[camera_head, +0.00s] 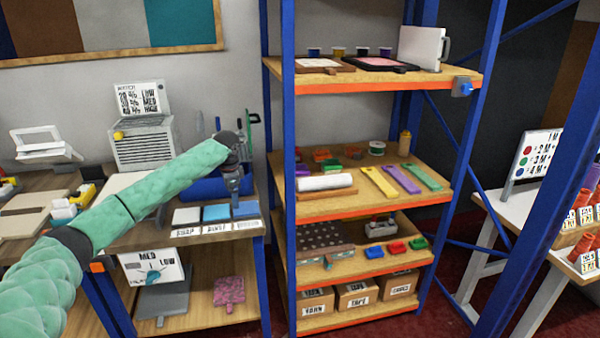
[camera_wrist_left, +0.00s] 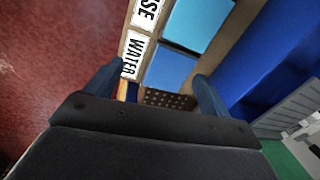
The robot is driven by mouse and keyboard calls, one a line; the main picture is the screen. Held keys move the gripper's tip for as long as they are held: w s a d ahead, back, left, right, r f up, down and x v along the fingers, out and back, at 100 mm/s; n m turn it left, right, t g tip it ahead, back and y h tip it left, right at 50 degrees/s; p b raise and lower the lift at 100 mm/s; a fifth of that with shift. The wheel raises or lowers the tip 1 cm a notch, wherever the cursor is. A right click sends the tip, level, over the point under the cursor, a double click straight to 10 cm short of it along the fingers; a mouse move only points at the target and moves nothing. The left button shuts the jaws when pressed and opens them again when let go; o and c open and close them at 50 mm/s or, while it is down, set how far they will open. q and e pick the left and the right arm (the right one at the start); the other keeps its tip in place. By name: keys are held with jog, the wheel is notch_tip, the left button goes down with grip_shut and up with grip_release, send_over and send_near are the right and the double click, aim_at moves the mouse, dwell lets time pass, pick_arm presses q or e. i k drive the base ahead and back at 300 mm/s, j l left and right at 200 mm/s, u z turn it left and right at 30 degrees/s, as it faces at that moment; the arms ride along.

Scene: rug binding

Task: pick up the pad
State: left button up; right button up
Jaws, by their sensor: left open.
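A white pad (camera_head: 186,216), a light blue pad (camera_head: 217,213) and a darker blue pad (camera_head: 246,209) lie in a row at the bench's front edge, behind printed labels. Which one is the task's pad cannot be told. In the left wrist view, the open fingers (camera_wrist_left: 155,82) straddle that pad's image (camera_wrist_left: 170,68), by the WATER label. The light blue pad (camera_wrist_left: 198,22) lies beyond it. The jaws are empty. My right gripper is not in view.
A blue bin (camera_head: 192,188) stands behind the pads. A blue-posted shelf rack (camera_head: 289,160) rises close to the right of my gripper. A pink speckled piece (camera_head: 228,290) lies on the lower shelf. Red floor (camera_wrist_left: 50,60) shows beside the bench edge.

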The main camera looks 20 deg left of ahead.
aim_at(302, 170)
jog(key=i+l, duration=0.2)
jog(key=i, duration=0.3)
jog(key=i+l, duration=0.15)
jog(key=i, duration=0.3)
jog(key=i+l, duration=0.2)
jog(key=i, duration=0.3)
